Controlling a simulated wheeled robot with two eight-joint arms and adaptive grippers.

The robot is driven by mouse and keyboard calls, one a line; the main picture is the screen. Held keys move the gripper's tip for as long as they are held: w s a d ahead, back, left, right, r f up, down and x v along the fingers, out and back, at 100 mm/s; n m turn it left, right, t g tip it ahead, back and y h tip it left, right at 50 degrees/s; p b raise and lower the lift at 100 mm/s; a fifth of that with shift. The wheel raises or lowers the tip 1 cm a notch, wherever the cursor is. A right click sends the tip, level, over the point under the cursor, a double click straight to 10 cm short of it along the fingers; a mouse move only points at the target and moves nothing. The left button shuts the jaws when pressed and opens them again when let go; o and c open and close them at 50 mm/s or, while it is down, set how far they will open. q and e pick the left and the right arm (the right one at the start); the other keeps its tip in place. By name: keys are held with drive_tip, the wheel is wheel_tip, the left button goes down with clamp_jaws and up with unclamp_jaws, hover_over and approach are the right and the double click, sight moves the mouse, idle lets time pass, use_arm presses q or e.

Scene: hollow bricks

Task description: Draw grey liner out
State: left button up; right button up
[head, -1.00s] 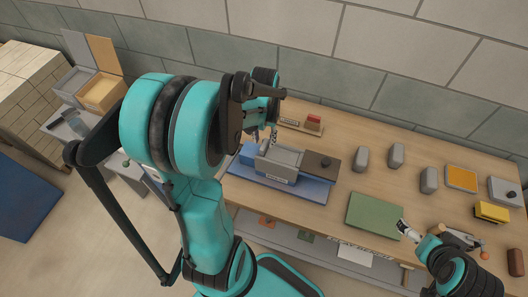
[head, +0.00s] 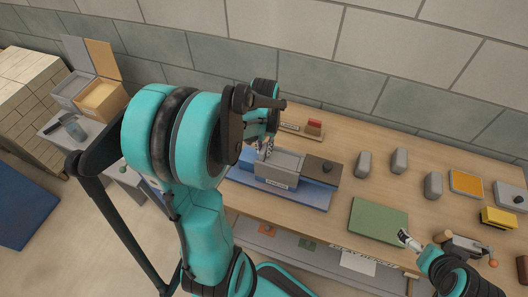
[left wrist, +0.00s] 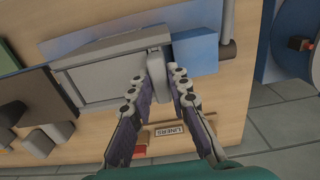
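The grey liner (head: 283,163) looks like a grey open box with a label on its front, set in the blue base (head: 300,195). In the left wrist view its grey panel (left wrist: 100,78) shows, with a rounded light-grey tab (left wrist: 157,72) at one end. My left gripper (head: 265,152) is down at the liner's left end. In the left wrist view its two fingers (left wrist: 160,80) stand on either side of the tab, looking slightly apart from it; contact is unclear. My right gripper (head: 405,238) is by the green board; its finger opening is too small to judge.
A brown block with a dark knob (head: 322,168) adjoins the liner's right side. The green board (head: 379,221), several grey blocks (head: 399,161), an orange tray (head: 466,183) and a yellow block (head: 498,217) are right. A LINERS sign (left wrist: 170,131) stands near my left fingers.

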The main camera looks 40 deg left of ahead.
sight(264, 148)
use_arm(q)
clamp_jaws()
drive_tip(key=shift+r, duration=0.15)
drive_tip(key=shift+r+p, duration=2.2)
drive_tip(key=shift+r, duration=0.5)
wheel_tip(264, 148, up, 5)
drive_tip(key=p, duration=0.3)
drive_tip(key=shift+p, duration=0.4)
